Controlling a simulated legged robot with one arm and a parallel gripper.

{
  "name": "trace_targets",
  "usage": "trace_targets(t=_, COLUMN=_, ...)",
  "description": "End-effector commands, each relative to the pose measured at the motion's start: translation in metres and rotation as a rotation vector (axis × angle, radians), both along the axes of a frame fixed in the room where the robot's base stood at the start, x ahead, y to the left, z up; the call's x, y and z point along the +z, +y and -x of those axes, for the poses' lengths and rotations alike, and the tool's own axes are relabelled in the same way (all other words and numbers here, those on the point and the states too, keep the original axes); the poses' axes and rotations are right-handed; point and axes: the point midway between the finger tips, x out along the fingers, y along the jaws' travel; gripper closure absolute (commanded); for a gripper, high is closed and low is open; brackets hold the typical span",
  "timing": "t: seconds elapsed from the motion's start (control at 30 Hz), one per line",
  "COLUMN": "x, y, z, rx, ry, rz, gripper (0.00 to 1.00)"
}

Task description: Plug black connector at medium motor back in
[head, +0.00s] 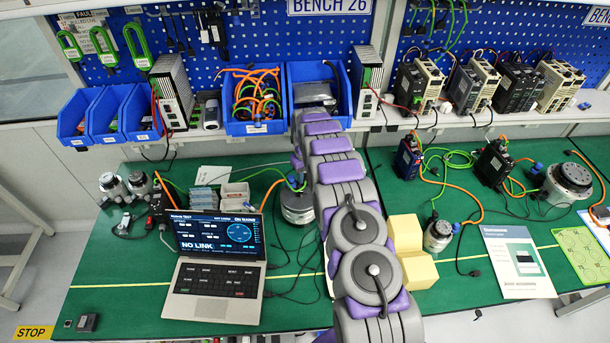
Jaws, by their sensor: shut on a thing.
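A silver round motor (297,206), mid-sized among the motors here, stands on the green bench just left of my arm, which partly covers it. A blue connector and an orange cable show at its top. Thin black cables (292,270) lie on the bench between it and the laptop and run behind my arm. I cannot make out the black connector at this motor. My arm reaches up the middle of the picture, and its links hide my gripper and whatever is at it. The laptop (214,263) reads "NO LINK".
Yellow blocks (405,234) stand close to the right of my arm. Blue bins (252,107) and drive units (420,85) line the shelf behind. A smaller motor (438,236) and a printed sheet (517,262) are on the right. The front left bench is mostly clear.

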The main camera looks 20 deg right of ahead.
Motion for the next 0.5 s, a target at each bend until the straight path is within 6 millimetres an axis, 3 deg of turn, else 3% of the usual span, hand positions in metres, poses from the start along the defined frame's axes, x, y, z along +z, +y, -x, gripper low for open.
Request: trace_targets(t=0.5, x=-0.0091, y=-0.0006, z=0.0005, rx=0.0, ry=0.001, rz=0.0, gripper=0.94)
